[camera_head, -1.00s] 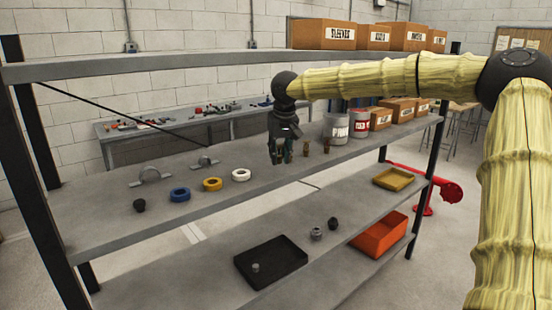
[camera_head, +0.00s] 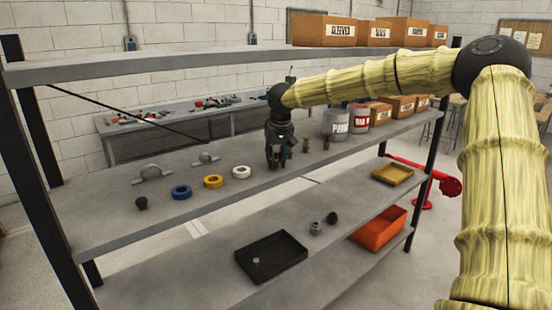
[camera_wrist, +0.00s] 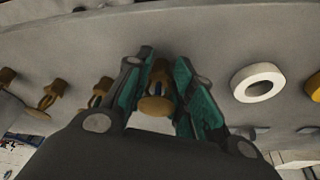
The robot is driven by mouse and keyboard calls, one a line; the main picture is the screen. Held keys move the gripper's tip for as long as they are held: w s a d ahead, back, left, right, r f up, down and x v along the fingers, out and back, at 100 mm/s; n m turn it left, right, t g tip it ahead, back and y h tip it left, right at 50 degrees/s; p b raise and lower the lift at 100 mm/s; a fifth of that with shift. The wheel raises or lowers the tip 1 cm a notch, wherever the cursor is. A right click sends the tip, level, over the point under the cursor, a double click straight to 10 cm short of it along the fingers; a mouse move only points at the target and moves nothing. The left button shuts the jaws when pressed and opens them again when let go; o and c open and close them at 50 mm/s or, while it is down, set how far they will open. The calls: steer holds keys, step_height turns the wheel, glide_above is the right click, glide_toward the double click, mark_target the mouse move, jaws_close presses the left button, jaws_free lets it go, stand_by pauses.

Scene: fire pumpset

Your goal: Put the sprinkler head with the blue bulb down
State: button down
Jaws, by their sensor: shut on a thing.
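My gripper (camera_head: 277,160) is over the middle shelf, pointing down, between the white ring and the standing sprinkler heads. In the wrist view my gripper (camera_wrist: 160,95) has its teal fingers closed around a brass sprinkler head (camera_wrist: 158,104). A dark, bluish bulb shows faintly in its frame. Its tip is close to the shelf surface; I cannot tell whether it touches. Other brass sprinkler heads (camera_head: 305,146) stand to the right of my gripper, one of them further right (camera_head: 326,143). In the wrist view they stand on the left (camera_wrist: 100,92); their bulb colours are hard to read.
The middle shelf (camera_head: 110,225) also holds a white ring (camera_head: 242,172), a yellow ring (camera_head: 213,181), a blue ring (camera_head: 181,192), a black cup (camera_head: 141,203), clamps and cans (camera_head: 336,124). The upper shelf (camera_head: 200,68) runs above. A black tray (camera_head: 270,257) lies below.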

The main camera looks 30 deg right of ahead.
mark_target(277, 152)
steer(key=c, duration=1.2)
jaws_free()
steer(key=shift+f, duration=0.1)
steer(key=b+v, duration=0.1)
steer(key=v, duration=0.4)
steer(key=shift+s+b, duration=0.1)
steer(key=shift+b, duration=0.25)
steer(key=s+a+b, duration=0.2)
steer(key=s+a, duration=0.1)
steer(key=s, duration=0.8)
steer(key=shift+a+b, duration=0.35)
steer(key=shift+a, duration=0.05)
